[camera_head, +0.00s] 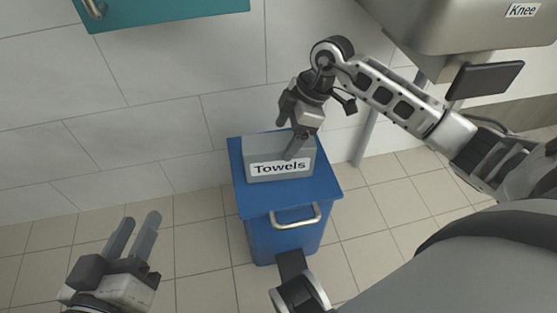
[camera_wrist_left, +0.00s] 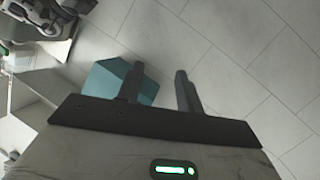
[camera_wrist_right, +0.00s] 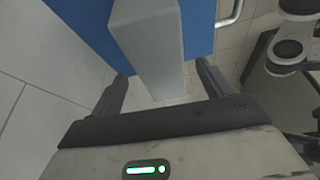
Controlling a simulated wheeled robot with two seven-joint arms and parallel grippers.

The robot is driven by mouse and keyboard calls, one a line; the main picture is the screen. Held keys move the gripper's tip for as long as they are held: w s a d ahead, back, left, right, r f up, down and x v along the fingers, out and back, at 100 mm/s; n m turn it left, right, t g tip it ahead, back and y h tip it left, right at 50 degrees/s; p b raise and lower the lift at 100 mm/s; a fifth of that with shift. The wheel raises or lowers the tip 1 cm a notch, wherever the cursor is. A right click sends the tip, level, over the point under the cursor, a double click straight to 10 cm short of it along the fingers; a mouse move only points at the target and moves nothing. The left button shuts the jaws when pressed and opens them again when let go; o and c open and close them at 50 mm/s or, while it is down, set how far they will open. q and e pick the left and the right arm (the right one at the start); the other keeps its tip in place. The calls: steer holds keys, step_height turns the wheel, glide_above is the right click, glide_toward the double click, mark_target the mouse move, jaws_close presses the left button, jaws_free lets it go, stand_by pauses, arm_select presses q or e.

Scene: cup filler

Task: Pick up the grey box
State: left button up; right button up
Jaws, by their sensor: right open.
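The grey box (camera_head: 262,151), with a white "Towels" label, sits upright on top of a blue cabinet (camera_head: 328,184). My right gripper (camera_head: 296,137) is at the box's upper edge with its fingers pointing down, one finger in front of the labelled side. In the right wrist view the box (camera_wrist_right: 150,45) stands between the two open fingers (camera_wrist_right: 164,78). Whether either finger touches it I cannot tell. My left gripper (camera_head: 134,234) is open and empty at the lower left, apart from the box; its spread fingers also show in the left wrist view (camera_wrist_left: 158,80).
The blue cabinet has a metal front handle (camera_head: 296,218) and stands close to the tiled wall (camera_head: 165,130). A teal cabinet (camera_head: 165,10) hangs at the top left. A metal sink (camera_head: 450,25) with a dark knee pad (camera_head: 485,80) is at the upper right. The floor left of the cabinet is clear.

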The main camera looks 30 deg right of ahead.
mark_target(278, 151)
steer(key=shift+w+a+f, duration=0.1)
steer(key=shift+a+f, duration=0.15)
steer(key=shift+f, duration=0.35)
steer(key=b+x, duration=0.2)
steer(key=x, duration=0.1)
steer(key=shift+f+b, duration=0.35)
steer(key=shift+f, duration=0.05)
steer(key=shift+a+f, duration=0.2)
steer(key=shift+f, duration=0.25)
arm_select(q)
steer(key=shift+d+r+n+t+h, duration=0.4)
steer(key=shift+r+n+h, duration=0.1)
steer(key=shift+r+h, duration=0.1)
arm_select(e)
steer(key=shift+r, duration=0.1)
steer(key=c, duration=1.2)
